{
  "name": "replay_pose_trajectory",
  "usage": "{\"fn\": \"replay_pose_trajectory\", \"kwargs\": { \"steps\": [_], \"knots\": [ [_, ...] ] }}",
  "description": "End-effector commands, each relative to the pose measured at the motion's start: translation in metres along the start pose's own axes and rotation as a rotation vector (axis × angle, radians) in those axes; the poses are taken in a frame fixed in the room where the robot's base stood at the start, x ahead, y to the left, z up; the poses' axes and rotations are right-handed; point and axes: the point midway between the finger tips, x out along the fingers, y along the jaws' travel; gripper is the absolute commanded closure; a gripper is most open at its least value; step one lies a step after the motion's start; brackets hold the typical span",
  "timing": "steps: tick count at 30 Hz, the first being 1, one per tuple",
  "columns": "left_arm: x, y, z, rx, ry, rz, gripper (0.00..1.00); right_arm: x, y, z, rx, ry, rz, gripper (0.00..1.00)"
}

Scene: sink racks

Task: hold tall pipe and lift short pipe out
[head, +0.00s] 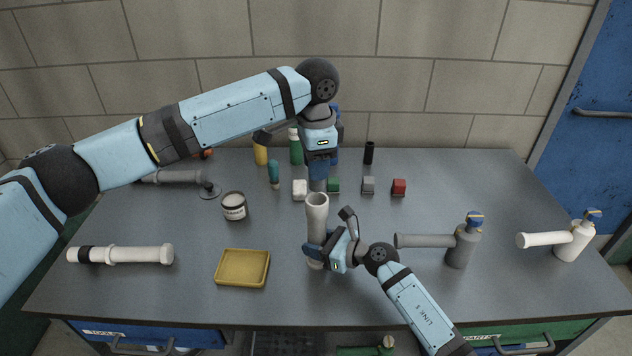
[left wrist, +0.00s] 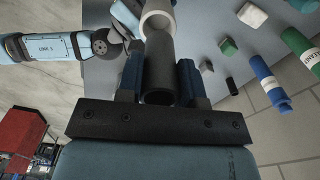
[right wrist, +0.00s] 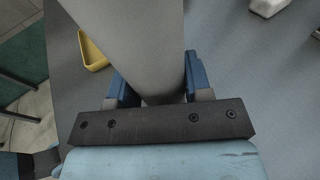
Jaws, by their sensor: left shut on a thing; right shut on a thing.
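The tall pipe (head: 317,222) is light grey and stands upright at the middle of the table, its round mouth visible at the top. My right gripper (head: 320,252) is shut around its lower part; the pipe also fills the right wrist view (right wrist: 135,45). My left gripper (head: 319,165) is shut on the short pipe (head: 318,184), a dark grey tube that also shows between its fingers in the left wrist view (left wrist: 160,78). The short pipe is above or behind the tall pipe's mouth, and its lower end appears outside it. Any small gap between them is hard to judge.
Small blocks, including a red one (head: 399,188), and bottles stand at the back.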

Motion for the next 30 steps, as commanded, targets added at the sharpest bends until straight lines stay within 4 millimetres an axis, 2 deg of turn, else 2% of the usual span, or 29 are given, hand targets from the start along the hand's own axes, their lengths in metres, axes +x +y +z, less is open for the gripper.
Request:
{"fn": "replay_pose_trajectory", "kwargs": {
  "steps": [3,6,16,17,20,30],
  "knots": [
    [-0.020,0.000,0.000,0.001,0.001,0.000,0.89,0.000,0.000,0.000,0.000,0.000,0.000,0.75],
    [-0.031,0.000,0.000,0.000,0.001,0.000,0.89,0.000,0.000,0.000,0.000,0.000,0.000,0.75],
    [-0.037,0.000,0.000,0.000,0.000,0.000,0.89,0.000,0.000,0.000,0.000,0.000,0.000,0.75],
    [-0.037,0.000,0.000,0.000,0.000,0.000,0.89,0.000,0.000,0.000,0.000,0.000,0.000,0.50],
    [-0.036,0.000,0.000,0.000,0.000,0.000,0.89,0.000,0.000,0.000,0.000,0.000,0.000,0.27],
    [-0.036,0.000,0.000,0.000,0.000,0.000,0.89,-0.003,0.000,0.000,-0.001,0.000,0.000,0.25]
  ]
}}
